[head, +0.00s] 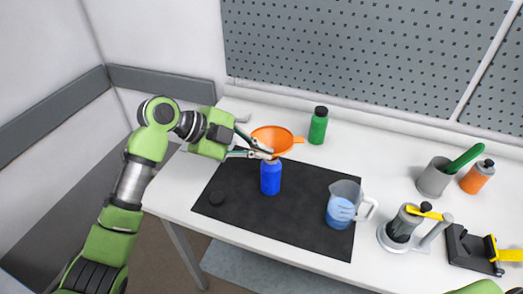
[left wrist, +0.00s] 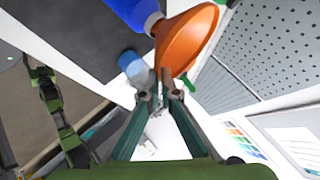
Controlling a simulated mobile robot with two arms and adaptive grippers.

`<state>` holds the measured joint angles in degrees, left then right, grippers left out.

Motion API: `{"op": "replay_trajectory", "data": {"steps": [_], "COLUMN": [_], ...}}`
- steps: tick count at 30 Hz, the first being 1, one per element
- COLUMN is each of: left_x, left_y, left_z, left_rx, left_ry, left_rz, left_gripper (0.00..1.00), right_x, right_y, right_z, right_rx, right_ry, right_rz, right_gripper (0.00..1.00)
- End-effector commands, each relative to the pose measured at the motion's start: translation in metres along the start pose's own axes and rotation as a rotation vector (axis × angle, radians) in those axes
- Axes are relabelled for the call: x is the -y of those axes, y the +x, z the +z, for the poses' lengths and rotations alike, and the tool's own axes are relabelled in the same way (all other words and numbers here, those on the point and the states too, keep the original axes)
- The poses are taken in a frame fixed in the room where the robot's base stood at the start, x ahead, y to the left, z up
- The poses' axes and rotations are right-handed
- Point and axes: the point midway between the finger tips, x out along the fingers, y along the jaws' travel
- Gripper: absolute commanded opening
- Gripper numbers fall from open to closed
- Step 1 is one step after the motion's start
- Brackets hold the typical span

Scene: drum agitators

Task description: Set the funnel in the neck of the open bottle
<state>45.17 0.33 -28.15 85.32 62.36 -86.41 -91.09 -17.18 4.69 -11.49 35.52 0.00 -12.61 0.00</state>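The orange funnel (head: 268,135) is upright over the blue bottle (head: 270,178), wide mouth up. The bottle stands uncapped on the black mat (head: 308,212). In the left wrist view the funnel's narrow end (left wrist: 162,34) meets the white bottle neck (left wrist: 152,22); how deep the spout sits is hidden. My left gripper (head: 268,153) reaches in from the left at the funnel's lower side. In the left wrist view its fingertips (left wrist: 163,84) are close together at the funnel's rim and look shut on it.
A dark round cap (head: 217,198) lies on the mat's left. A pitcher of blue liquid (head: 342,206) stands right of the bottle. A green bottle (head: 318,127) stands behind. A grey cup (head: 434,179), an orange bottle (head: 477,178) and lab devices (head: 403,226) occupy the right.

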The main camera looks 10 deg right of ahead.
Motion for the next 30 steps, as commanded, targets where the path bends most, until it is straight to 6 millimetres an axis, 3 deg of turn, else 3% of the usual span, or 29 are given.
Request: {"op": "replay_trajectory", "data": {"steps": [14, 17, 24, 26, 30], "left_x": [-0.0015, -0.0015, -0.0017, -0.0019, -0.0019], "left_y": [0.0020, 0.0020, 0.0021, 0.0022, 0.0022], "left_z": [0.0023, 0.0023, 0.0024, 0.0024, 0.0024], "left_rx": [0.000, 0.000, 0.000, 0.000, 0.000], "left_ry": [0.000, 0.000, 0.000, 0.000, 0.000], "left_rz": [-0.001, -0.001, 0.000, 0.000, 0.000], "left_gripper": [0.00, 0.23, 0.24, 0.34, 0.35], "right_x": [0.0002, 0.0002, 0.0005, 0.0007, 0.0017], "right_y": [0.0034, 0.0034, 0.0034, 0.0035, 0.0035], "right_z": [0.0004, 0.0004, 0.0003, 0.0003, 0.0000], "right_rx": [0.000, 0.000, 0.000, 0.000, 0.000], "right_ry": [0.000, 0.000, 0.001, 0.001, 0.002], "right_rz": [0.000, 0.000, 0.000, -0.001, -0.002], "right_gripper": [0.40, 0.40, 0.40, 0.40, 0.40]}}
